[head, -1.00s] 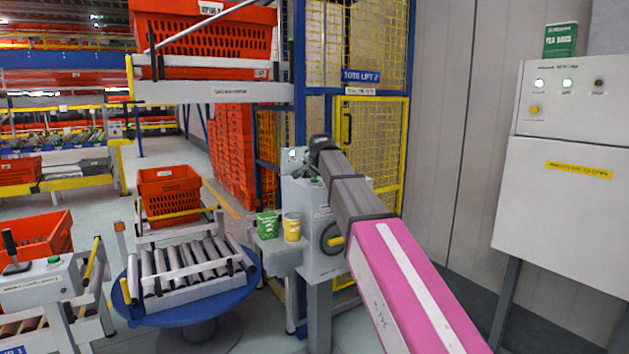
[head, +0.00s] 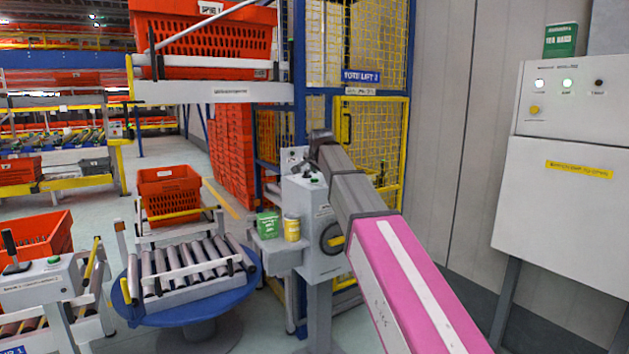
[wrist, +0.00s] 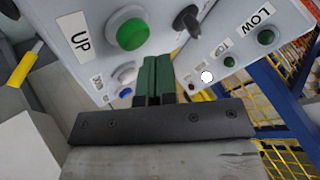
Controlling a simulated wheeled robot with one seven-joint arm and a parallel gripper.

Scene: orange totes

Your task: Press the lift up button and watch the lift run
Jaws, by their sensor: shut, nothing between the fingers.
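The green UP button (wrist: 132,34) stands on a grey panel beside a white UP label (wrist: 78,34) in the wrist view. My gripper (wrist: 156,62) is shut and empty, its dark green fingers just below and right of the button in the picture. I cannot tell whether they touch the panel; the button's face is not covered. In the head view my gripper is largely hidden at the grey control box (head: 320,215). The tote lift (head: 372,150) behind it has a blue frame and yellow mesh. An orange tote (head: 205,40) sits on the upper level.
A black selector switch (wrist: 188,20), a blue button (wrist: 125,92) and a lit white lamp (wrist: 207,77) lie near my fingers. Green and yellow tubs (head: 291,228) stand on a side shelf. A blue roller turntable (head: 190,305) is at left, a white cabinet (head: 560,130) at right.

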